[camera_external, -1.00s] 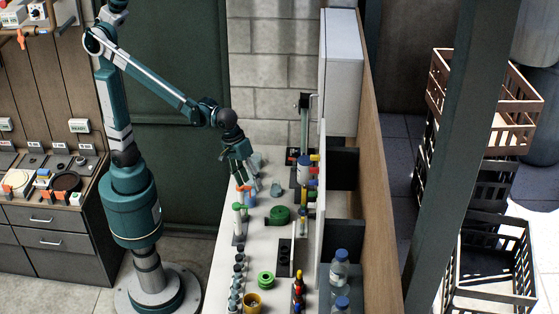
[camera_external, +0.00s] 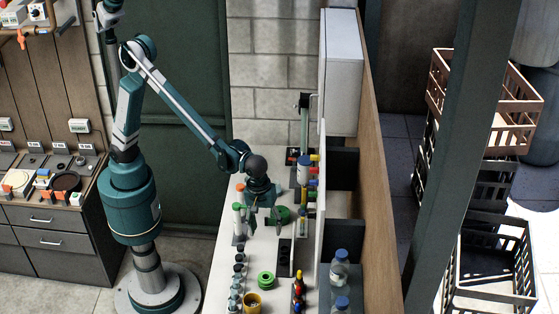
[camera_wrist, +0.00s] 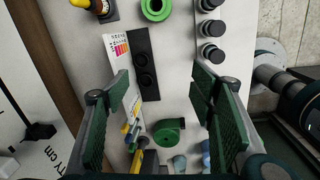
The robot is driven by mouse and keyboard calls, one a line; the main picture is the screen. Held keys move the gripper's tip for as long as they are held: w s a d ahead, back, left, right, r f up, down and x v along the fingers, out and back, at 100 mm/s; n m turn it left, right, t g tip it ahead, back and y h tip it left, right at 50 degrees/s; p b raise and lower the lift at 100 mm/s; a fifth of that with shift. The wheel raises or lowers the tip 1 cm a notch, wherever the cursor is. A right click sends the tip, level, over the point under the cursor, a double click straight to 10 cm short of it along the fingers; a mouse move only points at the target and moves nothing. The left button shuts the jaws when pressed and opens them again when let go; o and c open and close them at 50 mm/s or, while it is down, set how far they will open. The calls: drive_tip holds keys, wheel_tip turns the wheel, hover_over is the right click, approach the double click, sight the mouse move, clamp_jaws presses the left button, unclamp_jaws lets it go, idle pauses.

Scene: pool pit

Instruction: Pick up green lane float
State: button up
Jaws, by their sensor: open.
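Two green objects lie on the white bench (camera_external: 225,262). One is a spool-like green ring (camera_external: 266,279) near the front, at the top edge of the wrist view (camera_wrist: 155,9). The other is a rounded green piece with a flat tab (camera_external: 283,212), partly hidden by my gripper in the external view. It shows low in the wrist view (camera_wrist: 168,132). I cannot tell for certain which is the lane float. My gripper (camera_external: 265,227) is open and empty above the bench. In the wrist view its spread fingers (camera_wrist: 160,90) frame the space between the two green objects.
A black two-hole plate (camera_wrist: 144,66) lies between the green objects. A row of dark-capped bottles (camera_wrist: 212,28) lines one bench edge. A white panel and bottles (camera_external: 339,268) border the right side.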

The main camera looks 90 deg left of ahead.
sight(266, 278)
drive_tip(key=d+f+n+g+p, duration=0.1)
drive_tip(key=d+f+n, duration=0.2)
drive_tip(key=d+f, duration=0.6)
drive_tip(key=shift+w+d+n+y, duration=0.3)
drive_tip(key=shift+w+d, duration=0.15)
drive_tip(key=shift+d, duration=1)
drive_tip(key=shift+f, duration=0.15)
drive_tip(key=shift+f+p, duration=0.3)
drive_tip(key=shift+f, duration=0.95)
drive_tip(key=shift+f, duration=0.15)
drive_tip(key=shift+f, duration=2.45)
drive_tip(key=c, duration=0.9)
